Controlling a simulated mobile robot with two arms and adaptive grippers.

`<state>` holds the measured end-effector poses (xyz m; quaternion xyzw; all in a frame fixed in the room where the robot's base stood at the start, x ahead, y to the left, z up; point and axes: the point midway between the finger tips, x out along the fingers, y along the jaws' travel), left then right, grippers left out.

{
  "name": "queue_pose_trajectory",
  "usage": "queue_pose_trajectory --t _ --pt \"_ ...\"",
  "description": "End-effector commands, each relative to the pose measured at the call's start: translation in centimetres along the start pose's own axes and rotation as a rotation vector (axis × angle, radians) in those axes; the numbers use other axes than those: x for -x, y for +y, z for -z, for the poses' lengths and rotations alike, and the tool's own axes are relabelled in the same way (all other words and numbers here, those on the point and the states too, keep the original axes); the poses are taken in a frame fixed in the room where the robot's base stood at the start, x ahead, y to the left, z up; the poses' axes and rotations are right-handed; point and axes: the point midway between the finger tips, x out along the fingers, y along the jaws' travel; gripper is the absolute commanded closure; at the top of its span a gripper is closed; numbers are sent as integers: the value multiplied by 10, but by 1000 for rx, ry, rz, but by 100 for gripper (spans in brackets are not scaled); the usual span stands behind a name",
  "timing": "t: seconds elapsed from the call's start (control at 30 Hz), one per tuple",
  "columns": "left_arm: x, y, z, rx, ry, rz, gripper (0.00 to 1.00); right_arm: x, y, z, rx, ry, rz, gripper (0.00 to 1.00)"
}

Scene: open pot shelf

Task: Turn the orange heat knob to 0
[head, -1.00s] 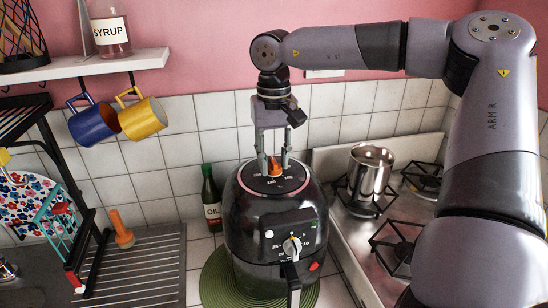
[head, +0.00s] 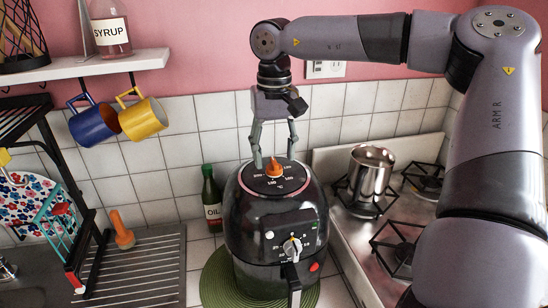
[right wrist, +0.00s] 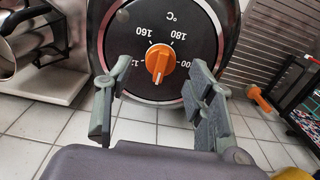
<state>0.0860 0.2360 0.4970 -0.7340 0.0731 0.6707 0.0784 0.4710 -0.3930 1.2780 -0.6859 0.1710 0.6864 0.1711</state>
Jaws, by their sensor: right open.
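The orange heat knob (head: 274,168) sits on the round dial on top of the black air fryer (head: 262,222). In the right wrist view the knob (right wrist: 160,61) is at the centre of the dial, with 160, 180 and part of 200 readable upside down. My right gripper (head: 275,158) points down just above the dial. Its fingers are spread wide on either side of the knob, apart from it. My left gripper is not in view.
A steel pot (head: 370,172) stands on the hob to the right. An oil bottle (head: 211,198) stands behind the fryer on the left. A second dial with a light knob (head: 292,246) is on the fryer's front. Blue and yellow mugs (head: 142,118) hang under the shelf.

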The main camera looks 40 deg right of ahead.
Motion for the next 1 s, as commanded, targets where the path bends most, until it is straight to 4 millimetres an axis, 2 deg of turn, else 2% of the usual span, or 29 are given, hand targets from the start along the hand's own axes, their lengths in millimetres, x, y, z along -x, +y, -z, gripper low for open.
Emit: queue_pose_trajectory --t 0.2,0.43,0.6,1.0 --pt "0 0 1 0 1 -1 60 50 -1 1 -1 7 1 50" --pt "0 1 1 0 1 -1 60 88 -1 0 -1 3 2 50" --pt "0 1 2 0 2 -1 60 99 0 0 0 2 0 50" --pt "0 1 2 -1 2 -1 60 100 0 0 1 1 1 50"
